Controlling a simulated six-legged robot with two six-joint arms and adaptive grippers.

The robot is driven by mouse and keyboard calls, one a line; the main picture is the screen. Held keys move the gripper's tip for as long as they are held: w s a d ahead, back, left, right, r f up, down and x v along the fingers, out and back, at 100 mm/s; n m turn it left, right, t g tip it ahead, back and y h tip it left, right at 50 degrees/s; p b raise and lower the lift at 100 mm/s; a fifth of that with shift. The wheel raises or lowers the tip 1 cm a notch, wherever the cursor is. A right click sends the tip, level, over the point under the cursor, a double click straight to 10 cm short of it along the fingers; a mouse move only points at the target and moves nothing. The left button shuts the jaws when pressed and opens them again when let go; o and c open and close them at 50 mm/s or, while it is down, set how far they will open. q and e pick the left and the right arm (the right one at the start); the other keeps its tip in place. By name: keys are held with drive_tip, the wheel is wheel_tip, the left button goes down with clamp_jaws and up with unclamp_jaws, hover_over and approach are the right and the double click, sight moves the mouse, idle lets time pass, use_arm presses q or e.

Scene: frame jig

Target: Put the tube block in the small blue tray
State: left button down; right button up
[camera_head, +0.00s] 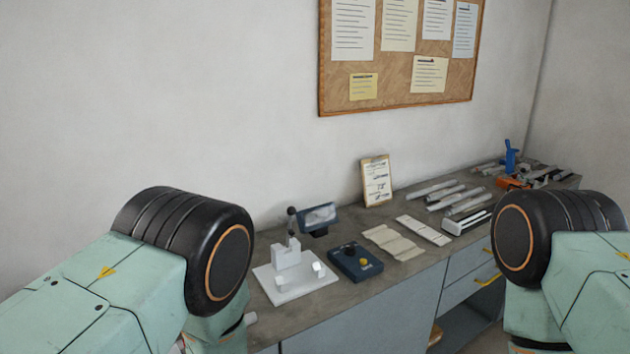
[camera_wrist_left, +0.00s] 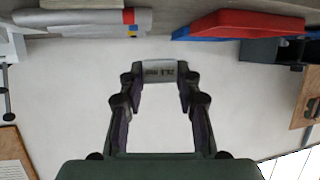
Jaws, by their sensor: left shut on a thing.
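In the left wrist view my left gripper (camera_wrist_left: 161,78) is shut on a small grey block with dark printed lettering (camera_wrist_left: 158,70), which looks like the tube block. The head view shows my arm links, but neither gripper clearly.
In the head view a long grey workbench (camera_head: 318,318) runs along the wall. A red object (camera_wrist_left: 245,22) is at the wrist view's upper right.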

use_arm(q)
drive_tip(key=s+d+f+m+t+h+b, duration=0.1)
drive_tip(key=d+f+m+t+h+b, duration=0.25)
drive_tip(key=d+f+m+h, duration=0.45)
drive_tip(key=s+f+m+g+h+b, duration=0.3)
drive_tip(key=s+m+g+h+b, duration=0.3)
drive_tip(key=b, duration=1.5)
drive_tip(key=s+m+h, duration=0.1)
drive_tip(key=m+h, duration=0.4)
drive_tip(key=h, duration=0.1)
drive_tip(key=shift+d+b, duration=0.2)
drive_tip(key=shift+b, duration=0.2)
use_arm(e)
wheel_tip(320, 180, down, 25)
drive_tip(key=shift+w+a+f, duration=0.15)
drive_tip(key=shift+w, duration=0.2)
use_arm(q)
drive_tip(key=shift+s, duration=0.1)
